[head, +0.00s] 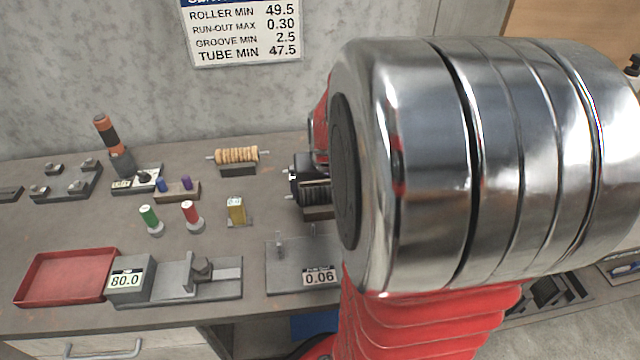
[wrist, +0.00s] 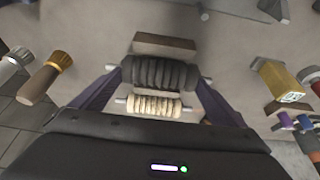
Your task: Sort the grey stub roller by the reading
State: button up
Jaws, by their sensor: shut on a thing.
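The dark grey grooved roller (wrist: 160,75) lies crosswise between my fingertips in the wrist view, with a metal axle end showing at its right. My gripper (head: 310,182) is shut on it. In the head view the roller (head: 316,194) is partly hidden by my arm, just above a small block stand (head: 318,213); I cannot tell whether it touches the stand. A gauge display (head: 126,280) reads 80.0, and a second display (head: 319,277) reads 0.06. The wall sign (head: 243,30) lists roller min 49.5, run-out max 0.30, groove min 2.5, tube min 47.5.
A red tray (head: 65,277) sits at the front left. A tan roller (head: 237,155) rests on a stand at the back. A yellow block (head: 236,210), green peg (head: 150,218) and red peg (head: 191,213) stand mid-bench. A pale roller (wrist: 155,104) shows below the grey one in the wrist view.

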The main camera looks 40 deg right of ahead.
jog(key=shift+f, duration=0.2)
dwell(0.3)
jog(key=o, duration=1)
jog(key=v, duration=1.3)
jog(key=shift+s+r, duration=0.25)
jog(key=shift+r, duration=0.1)
notch_tip(320, 180, up, 7)
dwell(0.4)
jog(key=shift+w, duration=0.1)
